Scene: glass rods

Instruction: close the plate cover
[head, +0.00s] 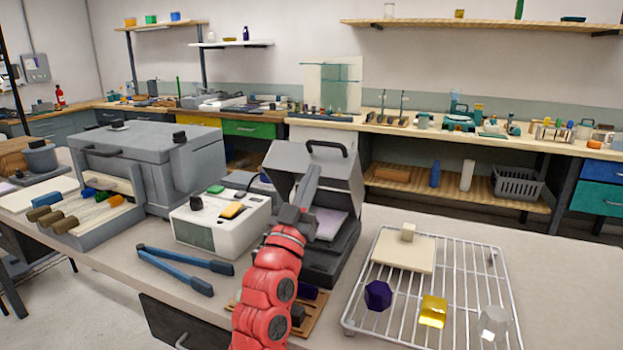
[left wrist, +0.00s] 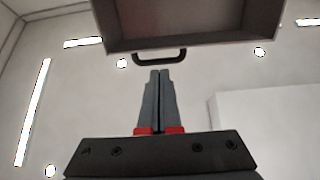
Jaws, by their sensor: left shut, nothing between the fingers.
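The plate cover (head: 338,182) is a grey box-like lid, tilted open on a dark base (head: 333,265) in the middle of the table. Its black handle (head: 328,148) is at the top. A pale plate (head: 328,224) shows partly under it. In the left wrist view, the cover's hollow underside (left wrist: 190,25) and its handle (left wrist: 158,57) show at the top. My left gripper (head: 313,171) is shut and empty, in front of the open cover and pointing up towards the handle; in the wrist view its closed fingers (left wrist: 160,75) appear just below the handle. Contact cannot be told.
A wire rack (head: 470,262) with a purple piece, a yellow block and a clear piece stands to the right. A white device (head: 215,222), blue-handled tongs (head: 180,268) and a large grey box (head: 140,160) stand to the left. A brown wooden tray (head: 313,318) is near my arm.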

